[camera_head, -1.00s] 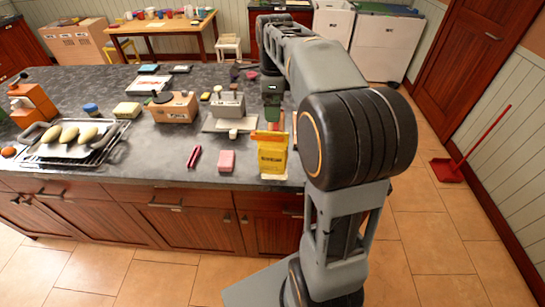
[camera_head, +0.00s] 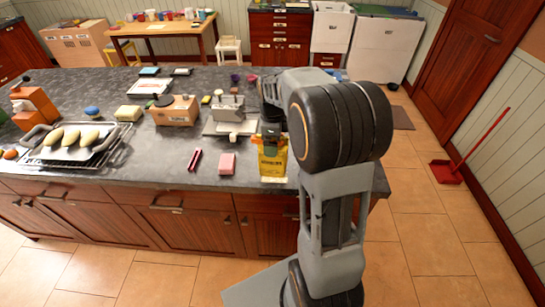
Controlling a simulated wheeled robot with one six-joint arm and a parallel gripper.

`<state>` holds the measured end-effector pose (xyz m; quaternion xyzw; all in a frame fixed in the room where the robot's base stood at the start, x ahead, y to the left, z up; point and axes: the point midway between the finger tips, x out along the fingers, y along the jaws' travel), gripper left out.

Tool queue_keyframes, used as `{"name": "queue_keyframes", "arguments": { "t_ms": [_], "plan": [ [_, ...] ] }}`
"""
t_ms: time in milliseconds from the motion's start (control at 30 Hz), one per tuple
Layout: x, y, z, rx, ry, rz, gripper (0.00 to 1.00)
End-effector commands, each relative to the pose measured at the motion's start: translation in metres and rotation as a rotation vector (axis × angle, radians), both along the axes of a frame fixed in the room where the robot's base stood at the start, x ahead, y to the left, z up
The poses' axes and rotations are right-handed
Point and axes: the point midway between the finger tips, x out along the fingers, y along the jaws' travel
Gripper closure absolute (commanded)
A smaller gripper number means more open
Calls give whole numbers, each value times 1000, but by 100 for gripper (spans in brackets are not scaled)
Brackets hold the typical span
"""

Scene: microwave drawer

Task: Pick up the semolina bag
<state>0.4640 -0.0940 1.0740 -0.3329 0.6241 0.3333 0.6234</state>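The semolina bag is a yellow bag (camera_head: 273,163) with dark lettering, standing upright at the front right edge of the dark countertop in the head view. My gripper (camera_head: 270,132) is dark and comes down from above onto the top of the bag. It overlaps the bag's upper part in the picture. The fingers are too small and dark to make out, so I cannot tell whether they are open or shut, or whether they touch the bag. My arm hides the area just right of the bag.
A pink block (camera_head: 227,161) and a dark red object (camera_head: 195,160) lie left of the bag. Behind are a grey device (camera_head: 228,108) on a light board and a cardboard box (camera_head: 174,110). A rack with a tray (camera_head: 112,150) stands at the left.

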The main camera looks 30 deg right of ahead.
Motion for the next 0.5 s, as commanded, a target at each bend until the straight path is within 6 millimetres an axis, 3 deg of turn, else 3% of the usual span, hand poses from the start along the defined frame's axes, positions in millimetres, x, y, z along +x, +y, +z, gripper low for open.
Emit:
{"name": "queue_keyframes", "arguments": {
  "t_ms": [133, 400, 500],
  "plan": [
    [0, 0, -11, 1, 1, 0, 6],
    [0, 0, -13, -1, -1, 0, 6],
    [0, 0, -13, -1, -1, 0, 16]
  ]
}}
